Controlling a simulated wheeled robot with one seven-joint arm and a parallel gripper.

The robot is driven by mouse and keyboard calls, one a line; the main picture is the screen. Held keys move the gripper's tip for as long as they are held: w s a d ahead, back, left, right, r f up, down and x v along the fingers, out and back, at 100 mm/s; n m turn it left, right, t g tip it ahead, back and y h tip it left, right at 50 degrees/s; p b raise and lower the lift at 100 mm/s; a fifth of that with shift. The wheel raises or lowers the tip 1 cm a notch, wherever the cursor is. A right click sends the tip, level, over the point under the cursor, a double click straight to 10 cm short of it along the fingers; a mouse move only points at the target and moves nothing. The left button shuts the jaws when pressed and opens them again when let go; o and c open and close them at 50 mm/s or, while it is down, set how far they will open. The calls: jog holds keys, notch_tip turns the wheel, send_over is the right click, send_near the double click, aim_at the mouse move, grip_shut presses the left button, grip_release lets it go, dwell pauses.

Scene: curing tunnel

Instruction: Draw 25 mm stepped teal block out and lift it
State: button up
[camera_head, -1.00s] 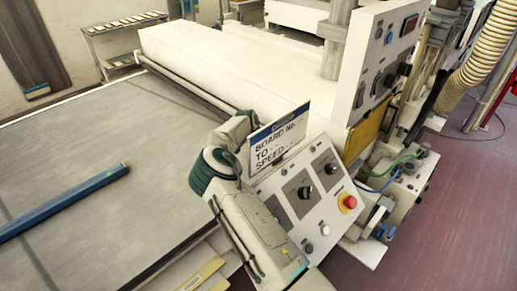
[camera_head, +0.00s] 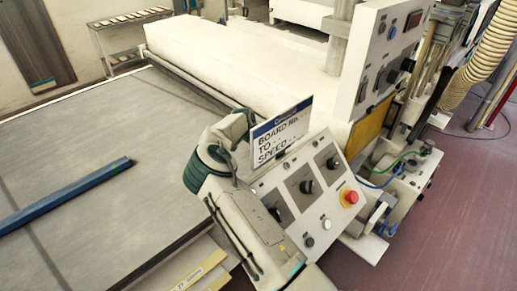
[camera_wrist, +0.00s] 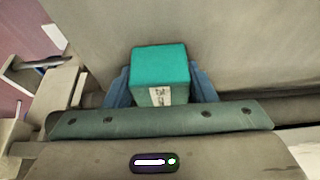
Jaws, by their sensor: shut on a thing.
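The teal block (camera_wrist: 160,68) shows in the wrist view as a box with a white label bearing dark marks on its near face. My gripper (camera_wrist: 161,88) has its two blue fingers on the block's left and right sides and is shut on it. A dark green bar of the gripper crosses just in front of the block. The block's far end and any step in it cannot be made out. In the head view neither the block nor the fingers can be seen; my arm is in front of the control panel.
The control panel (camera_head: 330,192) with knobs and a red button (camera_head: 349,197) is close to my arm. A board sign (camera_head: 282,133) stands above it. A wide grey belt (camera_head: 110,135) carries a long blue bar (camera_head: 65,195). A pale machine housing (camera_head: 235,65) lies behind.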

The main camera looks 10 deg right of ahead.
jog(key=shift+s+a, duration=1.35)
jog(key=shift+a, duration=0.4)
jog(key=o, duration=1.1)
jog(key=shift+a, duration=0.15)
jog(key=shift+r, duration=0.1)
jog(key=shift+r, duration=0.25)
jog(key=b+v, duration=0.3)
jog(key=v, duration=1)
jog(key=shift+a, duration=0.15)
jog(key=shift+r, duration=0.1)
